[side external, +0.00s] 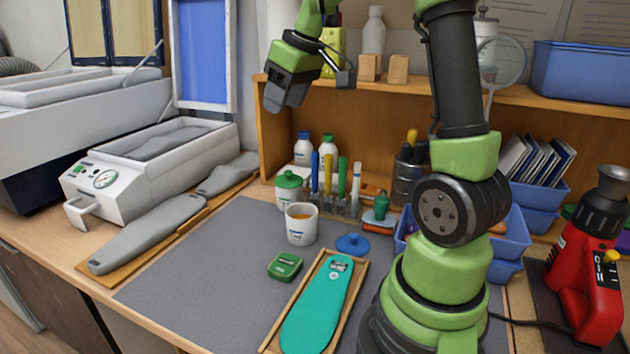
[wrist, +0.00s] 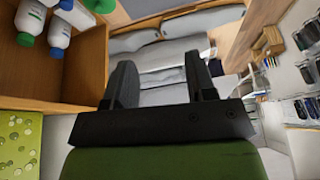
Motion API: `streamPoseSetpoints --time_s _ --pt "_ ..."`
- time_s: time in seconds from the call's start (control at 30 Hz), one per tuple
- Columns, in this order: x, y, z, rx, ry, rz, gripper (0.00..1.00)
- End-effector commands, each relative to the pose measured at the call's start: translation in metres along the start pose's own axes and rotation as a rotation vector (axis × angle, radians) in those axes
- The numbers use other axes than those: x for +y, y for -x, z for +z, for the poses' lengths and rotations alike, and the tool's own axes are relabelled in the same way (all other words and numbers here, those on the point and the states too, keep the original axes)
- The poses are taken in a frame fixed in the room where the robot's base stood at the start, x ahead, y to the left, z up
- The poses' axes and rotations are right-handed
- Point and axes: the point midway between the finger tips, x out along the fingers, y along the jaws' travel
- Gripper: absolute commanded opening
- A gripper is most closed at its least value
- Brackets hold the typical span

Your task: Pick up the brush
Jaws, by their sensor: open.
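My gripper (side external: 281,97) is raised above the left end of the wooden shelf, pointing down and left. In the wrist view its two fingers (wrist: 160,75) are apart with nothing between them. A row of upright tools with blue, yellow, green and white handles (side external: 328,174) stands in a rack at the back of the mat. I cannot tell which of them, if any, is the brush. A dark cup (side external: 408,182) beside them also holds tools, one with a yellow handle. My gripper is well above and left of all these and touches none.
A white mug (side external: 301,224), green-lidded jar (side external: 289,188) and bottles (side external: 303,150) stand near the rack. A teal insole (side external: 318,305) lies on a wooden board. The shelf edge (side external: 390,87) overhangs the tools. The grey mat's left part (side external: 205,270) is clear.

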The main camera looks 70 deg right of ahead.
Motion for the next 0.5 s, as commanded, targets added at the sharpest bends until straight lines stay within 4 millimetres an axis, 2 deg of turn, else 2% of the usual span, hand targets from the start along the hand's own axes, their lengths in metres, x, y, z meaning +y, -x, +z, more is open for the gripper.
streamPoseSetpoints --time_s 0.03,0.1,0.2,0.33,0.5 --pt "0.029 -0.015 -0.001 -0.026 0.006 0.004 0.51" --pt "0.063 -0.033 0.002 -0.050 0.036 0.004 0.51" --pt "0.104 -0.054 0.012 -0.074 0.073 0.000 0.51" --pt "0.138 -0.072 0.025 -0.091 0.109 -0.007 0.51" --pt "0.151 -0.088 0.034 -0.098 0.128 -0.014 0.51"
